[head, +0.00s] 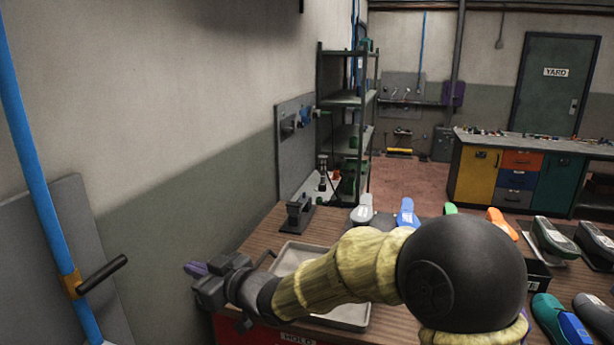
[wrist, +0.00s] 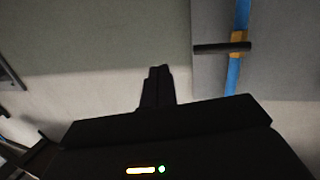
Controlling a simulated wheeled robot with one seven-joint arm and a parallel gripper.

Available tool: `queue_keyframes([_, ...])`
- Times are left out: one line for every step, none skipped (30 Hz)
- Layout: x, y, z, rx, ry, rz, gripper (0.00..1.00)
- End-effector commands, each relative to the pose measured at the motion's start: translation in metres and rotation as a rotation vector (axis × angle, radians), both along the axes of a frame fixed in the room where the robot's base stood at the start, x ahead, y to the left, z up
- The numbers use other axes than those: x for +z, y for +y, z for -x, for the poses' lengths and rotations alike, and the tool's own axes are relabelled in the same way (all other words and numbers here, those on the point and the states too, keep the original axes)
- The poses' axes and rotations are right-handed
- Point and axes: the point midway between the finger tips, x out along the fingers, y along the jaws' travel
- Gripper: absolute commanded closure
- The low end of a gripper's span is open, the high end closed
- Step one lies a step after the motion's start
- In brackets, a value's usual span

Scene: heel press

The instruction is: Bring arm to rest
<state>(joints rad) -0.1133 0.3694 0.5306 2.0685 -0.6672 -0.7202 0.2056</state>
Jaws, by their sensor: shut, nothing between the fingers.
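My arm (head: 350,270) reaches across the front of the head view to the left. My gripper (head: 196,269) is at its end, near the left edge of the wooden bench (head: 262,232). In the wrist view the gripper (wrist: 157,72) shows as a dark shape with its two fingers together, shut and empty. It points toward the wall, with nothing touching the fingertips. My arm hides part of a grey metal tray (head: 292,254) on the bench.
A blue pipe (head: 38,190) with a black lever (head: 103,275) stands on the left wall. A small black press (head: 299,212) sits on the bench. Several shoe lasts, one blue (head: 406,213), line the bench at right. A shelf rack (head: 347,98) stands behind.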

Motion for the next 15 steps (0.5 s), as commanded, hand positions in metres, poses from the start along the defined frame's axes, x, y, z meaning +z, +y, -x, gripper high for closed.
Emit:
queue_keyframes([-0.011, -0.024, -0.009, -0.073, 0.034, 0.062, 1.0])
queue_keyframes([-0.019, -0.038, -0.014, -0.116, 0.06, 0.101, 1.0])
queue_keyframes([-0.03, -0.058, -0.019, -0.173, 0.093, 0.149, 1.0])
queue_keyframes([-0.038, -0.074, -0.023, -0.217, 0.119, 0.184, 1.0])
queue_keyframes([-0.045, -0.09, -0.025, -0.258, 0.148, 0.216, 1.0])
queue_keyframes([-0.055, -0.111, -0.026, -0.313, 0.186, 0.258, 1.0])
queue_keyframes([-0.061, -0.127, -0.026, -0.353, 0.215, 0.289, 1.0])
queue_keyframes([-0.068, -0.143, -0.025, -0.391, 0.245, 0.319, 1.0])
queue_keyframes([-0.076, -0.164, -0.023, -0.444, 0.289, 0.355, 1.0])
queue_keyframes([-0.082, -0.18, -0.02, -0.482, 0.323, 0.381, 1.0])
queue_keyframes([-0.088, -0.197, -0.017, -0.52, 0.359, 0.407, 1.0])
queue_keyframes([-0.095, -0.218, -0.011, -0.569, 0.408, 0.44, 1.0])
queue_keyframes([-0.101, -0.233, -0.005, -0.604, 0.446, 0.462, 1.0])
queue_keyframes([-0.106, -0.248, 0.002, -0.64, 0.485, 0.481, 1.0])
queue_keyframes([-0.112, -0.268, 0.012, -0.685, 0.543, 0.508, 1.0])
